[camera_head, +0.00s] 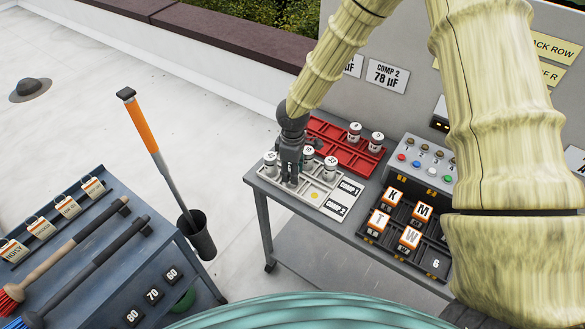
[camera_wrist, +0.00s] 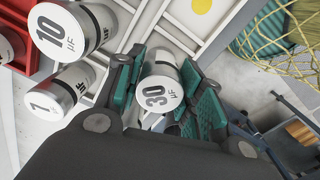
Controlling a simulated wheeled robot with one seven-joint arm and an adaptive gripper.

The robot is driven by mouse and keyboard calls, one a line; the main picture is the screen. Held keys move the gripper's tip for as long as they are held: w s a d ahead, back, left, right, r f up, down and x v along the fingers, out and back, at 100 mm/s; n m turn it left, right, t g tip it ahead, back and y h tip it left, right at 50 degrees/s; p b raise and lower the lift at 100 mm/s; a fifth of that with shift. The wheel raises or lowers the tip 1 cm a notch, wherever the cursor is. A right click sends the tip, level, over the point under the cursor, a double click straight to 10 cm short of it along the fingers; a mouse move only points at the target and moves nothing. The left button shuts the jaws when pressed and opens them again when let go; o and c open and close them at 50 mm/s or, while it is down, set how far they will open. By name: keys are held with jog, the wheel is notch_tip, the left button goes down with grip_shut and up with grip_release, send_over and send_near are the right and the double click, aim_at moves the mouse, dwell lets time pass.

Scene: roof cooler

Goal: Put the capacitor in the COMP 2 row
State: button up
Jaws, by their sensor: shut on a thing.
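My gripper (camera_head: 290,176) points down over the front left part of the white two-row tray (camera_head: 328,207). In the wrist view its green-padded fingers are shut around a silver capacitor marked 30 µF (camera_wrist: 162,93). In the head view my gripper mostly hides that capacitor; I cannot tell whether it touches the tray. The tray has COMP 1 (camera_head: 350,188) and COMP 2 (camera_head: 337,208) labels at its right end, COMP 2 on the nearer row. Capacitors marked 10 µF (camera_wrist: 75,30) and 1 µF (camera_wrist: 58,92) stand beside my gripper. A wall sign reads COMP 2, 78 µF (camera_head: 387,75).
A red tray (camera_head: 325,130) behind holds two capacitors (camera_head: 354,132). Lettered blocks (camera_head: 391,197) in a black rack and a button panel (camera_head: 424,163) stand to the right. A yellow dot (camera_head: 315,195) marks a bare part of the white tray. A tool cart (camera_head: 95,240) stands left.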

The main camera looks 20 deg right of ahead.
jog(key=shift+f, duration=0.15)
jog(key=o, duration=1.1)
jog(key=shift+r+b, duration=1.55)
jog(key=shift+r, duration=4.6)
